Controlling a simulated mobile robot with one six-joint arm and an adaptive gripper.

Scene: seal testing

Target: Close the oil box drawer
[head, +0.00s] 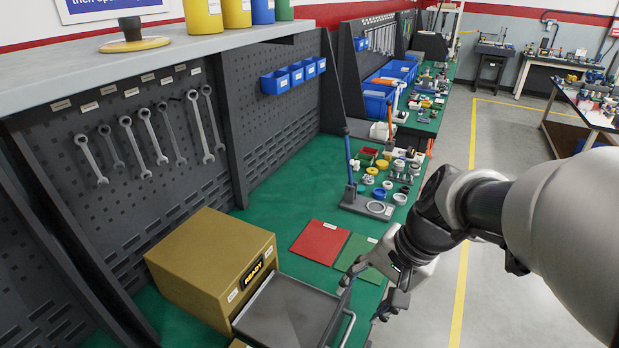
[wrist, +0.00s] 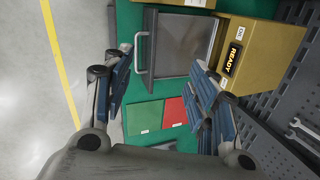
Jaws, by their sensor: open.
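The oil box (head: 205,262) is a mustard-yellow box with a black "READY" label, on the green bench at the lower left of the head view. Its dark grey drawer (head: 283,308) stands out from the front, and its pale bar handle (head: 349,330) is at the outer end. In the wrist view the drawer (wrist: 186,48), handle (wrist: 138,55) and box (wrist: 262,45) are near the top. My gripper (head: 362,297) is open and empty near the handle, at the bench's front edge. In the wrist view my gripper (wrist: 162,70) has its left fingertip near the handle; contact cannot be told.
A red mat (head: 320,242) and a green mat (head: 358,254) lie beside the drawer. Rings and small parts (head: 385,185) stand farther back. A pegboard with wrenches (head: 150,135) rises behind the box. The floor (head: 510,230) in front of the bench is clear.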

